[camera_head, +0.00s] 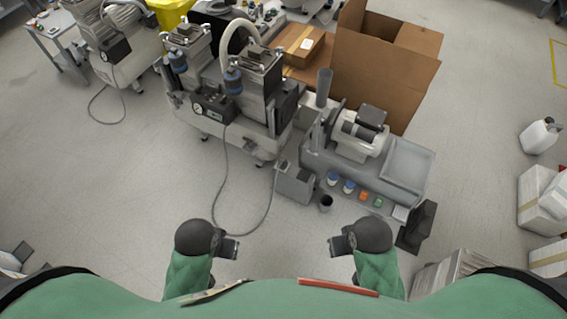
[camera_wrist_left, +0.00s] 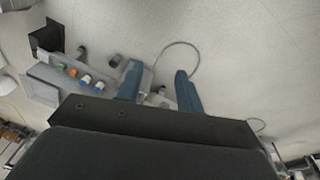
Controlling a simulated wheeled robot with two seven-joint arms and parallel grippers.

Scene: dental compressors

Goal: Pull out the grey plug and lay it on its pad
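A grey cable (camera_head: 221,185) runs from the compressor (camera_head: 225,108) down to the floor. It loops up to a small grey box (camera_head: 296,186), where its end, presumably with the grey plug, is too small to make out. The cable loop also shows in the left wrist view (camera_wrist_left: 182,43), ending near my left fingers. My left gripper (camera_head: 236,248) is at the near side, left of the box and apart from it. Its two blue fingers (camera_wrist_left: 160,88) are spread with no object held. My right gripper (camera_head: 331,248) is below the box; its fingers are unclear. I cannot identify the pad.
A grey bench unit (camera_head: 325,160) with a motor (camera_head: 360,135) stands right of the box. Several small coloured caps and a black cup (camera_head: 326,203) line its front. A dark panel (camera_head: 416,226) stands at its right. Cardboard boxes (camera_head: 378,65) are behind.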

